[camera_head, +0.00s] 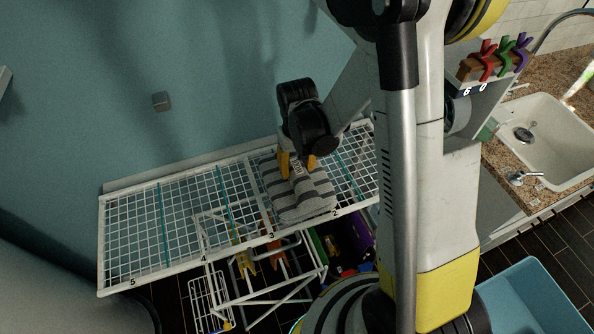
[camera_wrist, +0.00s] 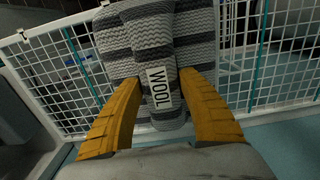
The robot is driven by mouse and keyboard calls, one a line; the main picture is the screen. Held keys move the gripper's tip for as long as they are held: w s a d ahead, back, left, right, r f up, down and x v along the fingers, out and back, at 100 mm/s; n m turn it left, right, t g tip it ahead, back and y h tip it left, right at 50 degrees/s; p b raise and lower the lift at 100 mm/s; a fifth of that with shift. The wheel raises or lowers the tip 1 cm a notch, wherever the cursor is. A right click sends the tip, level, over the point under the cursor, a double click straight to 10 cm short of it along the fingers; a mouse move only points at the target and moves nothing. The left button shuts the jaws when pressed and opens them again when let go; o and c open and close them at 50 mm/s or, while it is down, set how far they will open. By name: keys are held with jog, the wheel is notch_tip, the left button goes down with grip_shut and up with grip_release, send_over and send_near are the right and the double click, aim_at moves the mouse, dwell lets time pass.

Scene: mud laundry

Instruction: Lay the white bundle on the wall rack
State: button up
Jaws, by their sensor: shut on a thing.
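A folded bundle with dark and light grey stripes (camera_head: 300,200) is at the wall rack, a white wire grid shelf (camera_head: 185,215). A strap around it has a label reading "WOOL" (camera_wrist: 159,88). No plain white bundle shows. My gripper (camera_head: 297,167) has its yellow fingers shut on the bundle from above. The fingers also show in the wrist view (camera_wrist: 160,90), either side of the strap. The bundle is over the rack's right half, near the front edge marks 2 and 3. I cannot tell whether it rests on the wires or hangs just above them.
Teal strips divide the rack; its left sections by marks 4 and 5 are empty. Below stand a white wire frame (camera_head: 275,290) and a bin of coloured things (camera_head: 345,245). A sink (camera_head: 545,135), hooks (camera_head: 490,62) and a blue tub (camera_head: 530,300) are at the right.

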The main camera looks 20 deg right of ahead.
jog(key=shift+f, duration=0.7)
jog(key=shift+f+b, duration=0.25)
jog(key=shift+b, duration=0.05)
jog(key=o, duration=1.3)
jog(key=shift+r, duration=0.1)
jog(key=shift+o, duration=0.2)
